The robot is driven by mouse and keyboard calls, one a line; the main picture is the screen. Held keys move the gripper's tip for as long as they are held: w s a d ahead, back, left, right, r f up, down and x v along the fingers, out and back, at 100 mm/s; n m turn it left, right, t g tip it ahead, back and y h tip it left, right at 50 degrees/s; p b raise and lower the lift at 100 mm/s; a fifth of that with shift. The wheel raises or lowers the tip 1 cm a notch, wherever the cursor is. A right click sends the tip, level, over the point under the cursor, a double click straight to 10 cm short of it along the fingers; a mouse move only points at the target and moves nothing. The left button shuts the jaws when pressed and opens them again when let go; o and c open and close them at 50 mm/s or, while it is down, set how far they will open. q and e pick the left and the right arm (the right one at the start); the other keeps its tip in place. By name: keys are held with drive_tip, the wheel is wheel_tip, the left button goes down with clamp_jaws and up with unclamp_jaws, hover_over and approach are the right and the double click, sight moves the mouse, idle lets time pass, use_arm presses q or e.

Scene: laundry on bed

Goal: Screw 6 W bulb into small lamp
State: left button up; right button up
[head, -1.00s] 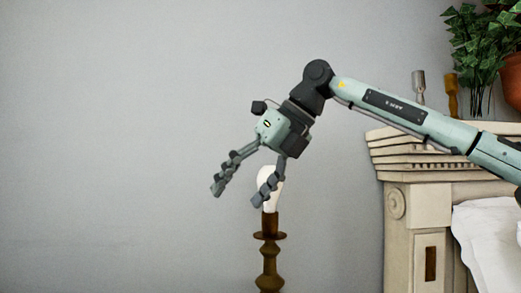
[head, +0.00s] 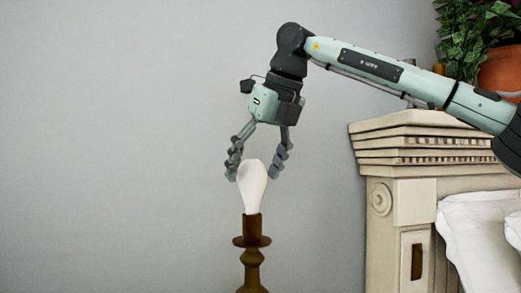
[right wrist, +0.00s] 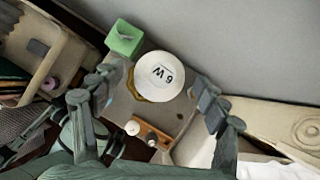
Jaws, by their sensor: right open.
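A white bulb (head: 254,186) stands upright in the top of the brown lamp (head: 252,256) in the head view. In the right wrist view the bulb (right wrist: 161,78) is seen from above, with "6 W" printed on its top. My right gripper (head: 257,174) is open above the bulb, pointing down, with one finger on either side of its top. Its fingers (right wrist: 157,101) also show on both sides of the bulb in the right wrist view. How fully the bulb is seated cannot be told. My left gripper is not in view.
A pale carved wooden bed end (head: 400,165) stands right of the lamp, with white bedding (head: 480,235) beside it. A potted plant (head: 480,35) is behind my right arm. In the wrist view, a green block-like object (right wrist: 124,38) lies near the bulb.

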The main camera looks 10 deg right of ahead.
drive_tip(key=shift+w+a+f, duration=0.1)
drive_tip(key=shift+w+f, duration=0.2)
drive_tip(key=shift+f, duration=0.35)
drive_tip(key=shift+w+f, duration=0.1)
drive_tip(key=shift+f, duration=0.05)
drive_tip(key=shift+c, duration=1.4)
drive_tip(key=shift+a, duration=0.1)
drive_tip(key=c, duration=1)
drive_tip(key=shift+f+m+b, duration=0.1)
drive_tip(key=shift+m+b, duration=0.2)
drive_tip(key=shift+b, duration=0.1)
drive_tip(key=shift+m+h+b, duration=0.45)
drive_tip(key=shift+m+h, duration=0.25)
drive_tip(key=shift+m, duration=0.3)
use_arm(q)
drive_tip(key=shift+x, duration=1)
use_arm(e)
drive_tip(key=shift+m, duration=0.4)
